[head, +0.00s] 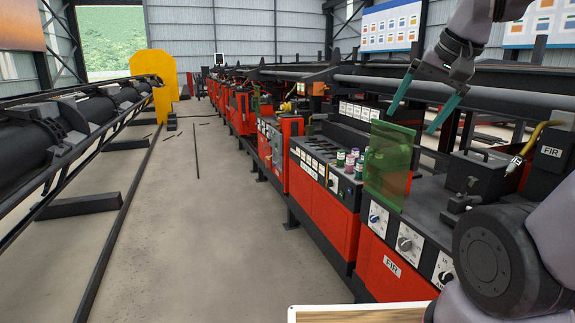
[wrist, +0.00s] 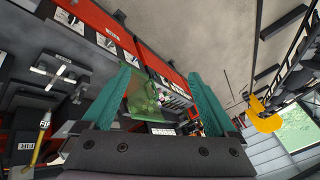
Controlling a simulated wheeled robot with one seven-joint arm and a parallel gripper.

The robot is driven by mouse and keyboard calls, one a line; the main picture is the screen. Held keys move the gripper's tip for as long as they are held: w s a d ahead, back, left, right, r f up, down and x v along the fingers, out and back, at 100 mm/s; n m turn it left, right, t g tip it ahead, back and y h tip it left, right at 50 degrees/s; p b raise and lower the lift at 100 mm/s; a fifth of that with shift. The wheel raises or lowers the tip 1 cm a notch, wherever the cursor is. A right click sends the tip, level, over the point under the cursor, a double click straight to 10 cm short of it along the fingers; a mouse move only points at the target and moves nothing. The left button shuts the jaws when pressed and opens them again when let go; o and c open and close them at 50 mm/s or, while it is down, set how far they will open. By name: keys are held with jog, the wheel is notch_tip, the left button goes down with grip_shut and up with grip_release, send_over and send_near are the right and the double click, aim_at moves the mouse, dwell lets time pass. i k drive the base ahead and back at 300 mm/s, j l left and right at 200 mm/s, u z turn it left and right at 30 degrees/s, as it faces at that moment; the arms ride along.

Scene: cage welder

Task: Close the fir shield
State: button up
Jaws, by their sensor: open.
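The fir shield is a see-through green panel (head: 388,165) standing upright at the left end of the red machine marked FIR (head: 391,265). In the wrist view the green panel (wrist: 142,97) shows between the fingers, nearer the left one. My gripper (head: 412,121) has two teal fingers spread apart, pointing down. It is empty and appears above the panel in the head view; I cannot tell the exact distance. In the wrist view my gripper (wrist: 160,72) is open, with no clear contact with the panel.
A black box (head: 478,172) and a yellow-handled torch (head: 527,145) sit on the FIR machine top, right of the panel. Coloured spools (head: 350,163) stand left of it. A dark horizontal pipe (head: 460,92) runs behind. The floor aisle (head: 200,220) is mostly clear.

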aim_at(387, 162)
jog(key=i+j, duration=0.1)
jog(key=i, duration=0.35)
jog(key=i+j, duration=0.15)
jog(key=i, duration=0.3)
jog(key=i+j, duration=0.1)
jog(key=i, duration=0.35)
